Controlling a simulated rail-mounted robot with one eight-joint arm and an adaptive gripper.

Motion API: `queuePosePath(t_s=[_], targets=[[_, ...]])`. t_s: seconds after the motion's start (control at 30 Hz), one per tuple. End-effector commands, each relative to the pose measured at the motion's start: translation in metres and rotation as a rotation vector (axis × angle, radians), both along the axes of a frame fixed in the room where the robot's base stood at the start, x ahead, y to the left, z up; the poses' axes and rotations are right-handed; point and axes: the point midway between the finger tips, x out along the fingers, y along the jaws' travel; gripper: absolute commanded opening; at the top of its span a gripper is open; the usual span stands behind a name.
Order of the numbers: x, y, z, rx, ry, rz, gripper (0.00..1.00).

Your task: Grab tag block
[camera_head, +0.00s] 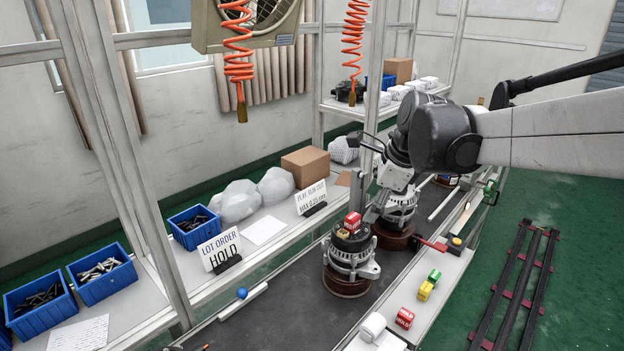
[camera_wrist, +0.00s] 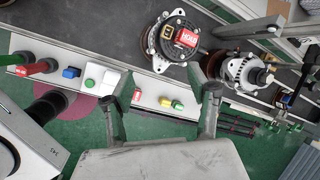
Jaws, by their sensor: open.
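Small tag blocks sit on the pale front ledge: a red one (camera_head: 404,318), a yellow one (camera_head: 424,291) and a green one (camera_head: 434,276). In the wrist view the red (camera_wrist: 137,95), yellow (camera_wrist: 165,102) and green (camera_wrist: 178,106) blocks show between my spread fingers. Another red block marked HOLD (camera_head: 352,220) rests on top of the nearer alternator (camera_head: 350,250); it also shows in the wrist view (camera_wrist: 187,38). My gripper (camera_wrist: 160,84) is open and empty, apart from all the blocks. In the head view its fingers are hard to make out beside the alternators.
A second alternator (camera_wrist: 243,72) stands farther along the dark conveyor (camera_head: 300,303). A "LOT ORDER HOLD" sign (camera_head: 220,248) and blue bins (camera_head: 101,273) stand on the back shelf. Orange coiled hoses (camera_head: 238,45) hang above.

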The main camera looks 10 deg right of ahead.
Motion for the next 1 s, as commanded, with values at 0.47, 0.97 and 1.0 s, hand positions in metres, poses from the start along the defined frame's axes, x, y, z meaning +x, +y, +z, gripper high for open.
queuePosePath(t_s=[0.47,0.97,1.0], targets=[[0.072,-0.015,-0.008,0.248,0.181,-0.496,0.54],[0.094,0.003,-0.077,0.250,0.182,-0.500,0.54],[0.095,0.004,-0.080,0.250,0.182,-0.500,0.54]])
